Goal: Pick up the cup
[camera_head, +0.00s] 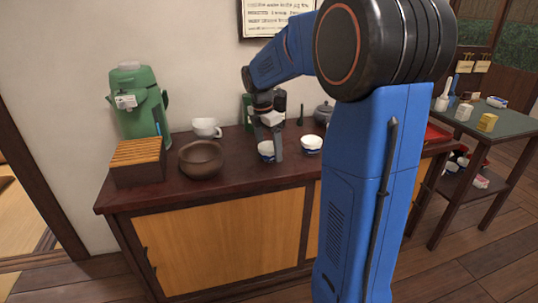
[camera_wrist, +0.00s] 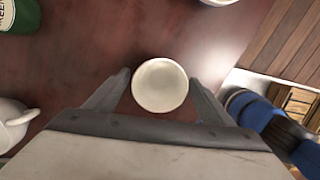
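A small white cup with a blue pattern (camera_head: 266,149) stands upright on the dark counter (camera_head: 240,178). My gripper (camera_head: 268,141) points down at it from above. In the wrist view, the cup (camera_wrist: 160,86) shows as a round, empty, cream opening between the two fingertips of my gripper (camera_wrist: 159,78). The fingers are spread, one on each side, with narrow gaps to the rim. The fingers' height against the cup is hard to tell. A similar cup (camera_head: 311,144) stands just to the right.
A brown bowl (camera_head: 201,159), a white handled pot (camera_head: 206,128), a slatted wooden box (camera_head: 138,161) and a green flask (camera_head: 140,105) stand to the left. A grey lidded pot (camera_head: 324,113) is behind on the right. The counter's front strip is clear.

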